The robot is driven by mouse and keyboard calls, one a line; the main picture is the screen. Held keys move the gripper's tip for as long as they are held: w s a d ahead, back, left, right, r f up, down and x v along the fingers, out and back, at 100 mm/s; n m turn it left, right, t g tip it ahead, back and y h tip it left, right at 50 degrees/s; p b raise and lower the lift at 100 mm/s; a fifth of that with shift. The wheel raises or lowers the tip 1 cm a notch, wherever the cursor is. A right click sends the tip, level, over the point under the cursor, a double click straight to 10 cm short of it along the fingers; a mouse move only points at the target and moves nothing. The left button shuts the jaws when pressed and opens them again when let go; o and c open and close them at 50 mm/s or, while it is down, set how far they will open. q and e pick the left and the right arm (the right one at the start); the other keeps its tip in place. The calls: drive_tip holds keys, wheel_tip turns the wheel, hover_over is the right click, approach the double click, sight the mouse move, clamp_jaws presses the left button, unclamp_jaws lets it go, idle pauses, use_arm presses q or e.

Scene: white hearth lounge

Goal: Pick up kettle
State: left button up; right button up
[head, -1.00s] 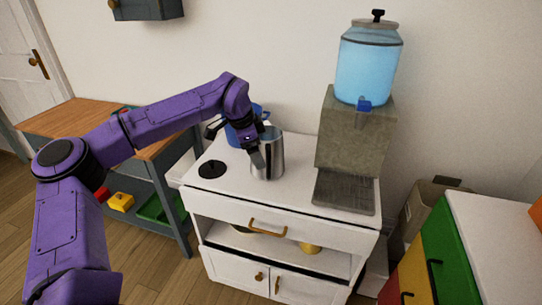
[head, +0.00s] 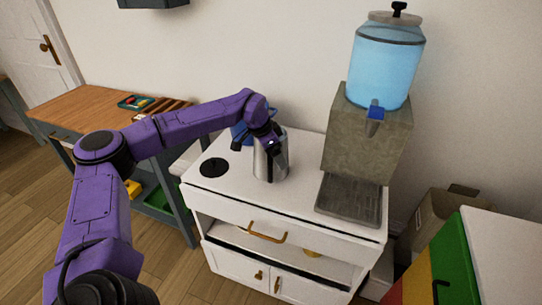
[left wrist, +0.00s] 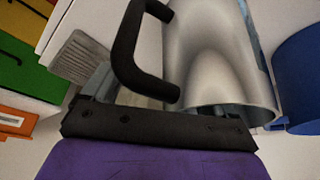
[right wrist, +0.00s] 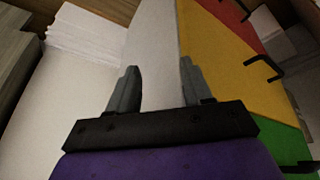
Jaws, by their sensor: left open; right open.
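The kettle (head: 270,165) is a silver metal cylinder standing on the white cabinet top in the head view. Its body (left wrist: 215,50) and black handle fill the middle of the left wrist view. My left gripper (head: 273,145) is open at the kettle, its fingers partly hidden by the kettle and handle. In the left wrist view the handle curves in front of the left finger; I cannot tell whether the fingers touch the kettle. My right gripper (right wrist: 158,75) is open and empty in the right wrist view; it is outside the head view.
A blue container (head: 240,132) stands close behind the kettle, and a round black disc (head: 214,168) lies left of it. A water dispenser (head: 370,130) with a grey drip tray (head: 349,199) is to the right. A coloured drawer unit (head: 450,255) stands front right.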

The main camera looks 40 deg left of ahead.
use_arm(q)
drive_tip(key=shift+w+d+f, duration=0.1)
drive_tip(key=shift+w+f, duration=0.05)
drive_tip(key=shift+f, duration=0.3)
clamp_jaws()
idle(1.1)
